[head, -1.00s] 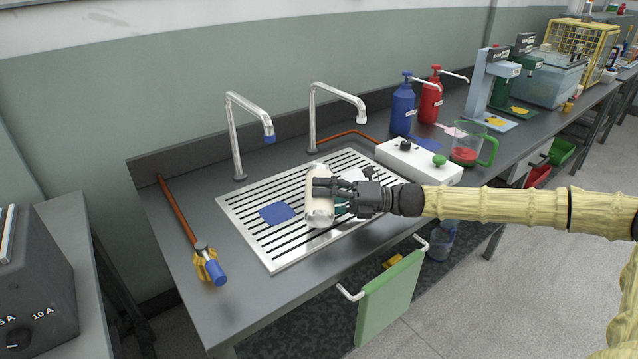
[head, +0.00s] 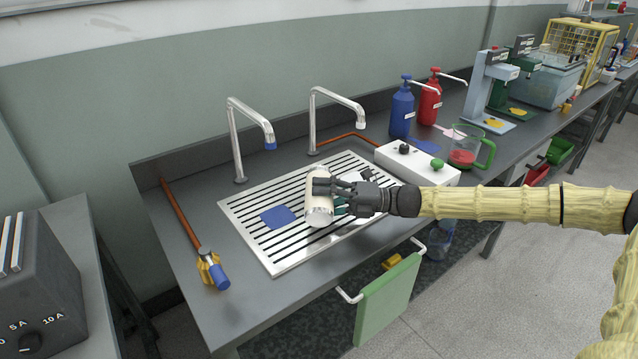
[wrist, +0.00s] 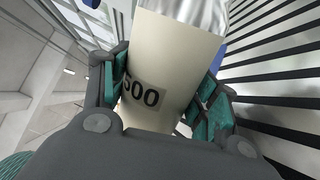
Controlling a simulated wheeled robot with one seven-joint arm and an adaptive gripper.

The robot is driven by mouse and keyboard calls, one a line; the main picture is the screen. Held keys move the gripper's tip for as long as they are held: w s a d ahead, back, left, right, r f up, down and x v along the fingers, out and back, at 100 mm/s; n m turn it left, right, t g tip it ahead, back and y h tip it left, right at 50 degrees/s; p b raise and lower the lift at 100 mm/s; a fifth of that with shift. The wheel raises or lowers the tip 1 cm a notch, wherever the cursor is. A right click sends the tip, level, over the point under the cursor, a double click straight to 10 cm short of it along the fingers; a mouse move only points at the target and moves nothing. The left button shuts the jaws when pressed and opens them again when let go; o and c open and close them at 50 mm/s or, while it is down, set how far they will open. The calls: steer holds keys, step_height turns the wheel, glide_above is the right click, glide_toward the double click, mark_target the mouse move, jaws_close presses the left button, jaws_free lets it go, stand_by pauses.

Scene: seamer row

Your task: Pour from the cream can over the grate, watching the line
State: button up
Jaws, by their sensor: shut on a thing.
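The cream can (head: 319,210) is held over the slatted metal grate (head: 250,212). In the head view it is tilted, with its lower end towards the front. My gripper (head: 333,196) is shut around it, coming from the right. In the wrist view the can (wrist: 158,65) sits between the two finger pads and shows a label ending in "500" and a silvery end at the top. I cannot see any liquid leaving the can. Any line on it is not visible to me.
A blue square (head: 278,217) lies on the grate to the left of the can. Two tall taps (head: 236,140) stand behind. A white box (head: 418,163) and a jug with red contents (head: 470,152) are to the right. A green cloth (head: 388,300) hangs at the front edge.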

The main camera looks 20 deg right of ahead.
steer(key=shift+w+d+r+m+p, duration=0.2)
steer(key=shift+r+m+p, duration=0.3)
steer(key=shift+p, duration=0.8)
steer(key=shift+w+a+r+m+p, duration=0.15)
steer(key=shift+r+m+p, duration=0.3)
steer(key=shift+p, duration=0.85)
steer(key=shift+w+d+r+m+p, duration=0.15)
steer(key=shift+m+p, duration=0.5)
steer(key=shift+p, duration=0.65)
steer(key=shift+w+d+r+m+t+p, duration=0.15)
steer(key=shift+r+m+p, duration=0.3)
steer(key=shift+p, duration=0.55)
steer(key=shift+w+a+r+m+t+p, duration=0.1)
steer(key=shift+w+r+m+p, duration=0.1)
steer(key=shift+m+p, duration=0.6)
steer(key=shift+w+d+r+m+t+p, duration=0.15)
steer(key=shift+r+m+p, duration=0.15)
steer(key=shift+p, duration=0.9)
